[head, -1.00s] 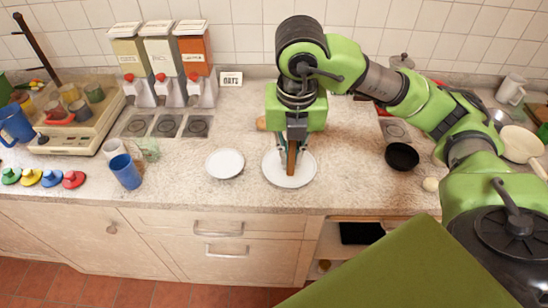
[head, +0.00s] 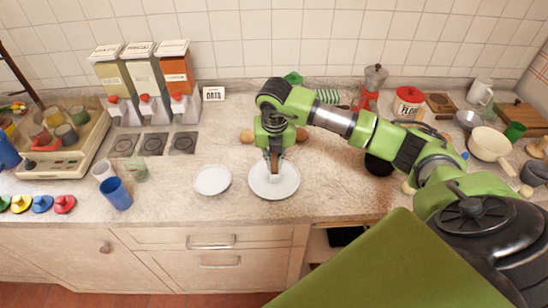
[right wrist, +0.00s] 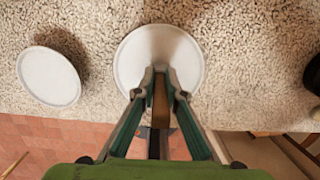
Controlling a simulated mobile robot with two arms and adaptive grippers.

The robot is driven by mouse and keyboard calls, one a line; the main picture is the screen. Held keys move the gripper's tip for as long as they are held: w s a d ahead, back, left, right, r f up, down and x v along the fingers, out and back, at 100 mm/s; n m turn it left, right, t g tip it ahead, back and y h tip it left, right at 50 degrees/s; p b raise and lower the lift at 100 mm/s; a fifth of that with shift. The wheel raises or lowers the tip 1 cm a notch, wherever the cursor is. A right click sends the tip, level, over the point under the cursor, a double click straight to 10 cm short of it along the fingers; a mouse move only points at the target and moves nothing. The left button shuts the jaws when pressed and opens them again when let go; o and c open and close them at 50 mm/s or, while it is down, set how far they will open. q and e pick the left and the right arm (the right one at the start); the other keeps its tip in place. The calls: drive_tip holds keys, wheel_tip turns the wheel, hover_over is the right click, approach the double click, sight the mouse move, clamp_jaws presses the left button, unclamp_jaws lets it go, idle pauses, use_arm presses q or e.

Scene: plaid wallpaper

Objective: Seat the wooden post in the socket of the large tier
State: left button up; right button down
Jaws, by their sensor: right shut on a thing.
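The large tier, a round white plate (head: 287,188), lies flat near the counter's front edge. My right gripper (head: 274,158) points down over it, shut on the brown wooden post (head: 274,165). The post is upright, with its lower end over or at the plate's middle. In the right wrist view the fingers (right wrist: 159,82) hold the post (right wrist: 160,104) in front of the large tier (right wrist: 134,58). The socket is hidden behind the post and fingers, so I cannot tell whether the post is in it. A smaller white plate (head: 212,180) lies to the left. My left gripper is out of view.
A blue cup (head: 116,194) and a clear green glass (head: 139,172) stand left of the plates. Cereal dispensers (head: 143,75) stand at the back. A dark bowl (head: 379,165) is to the right, partly behind my arm. The counter between cup and small plate is clear.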

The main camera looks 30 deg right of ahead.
drive_tip(key=shift+f, duration=0.35)
drive_tip(key=shift+f+b, duration=0.3)
drive_tip(key=shift+b, duration=0.1)
drive_tip(key=c, duration=2.1)
unclamp_jaws()
drive_tip(key=shift+s+r, duration=0.1)
drive_tip(key=shift+s, duration=0.05)
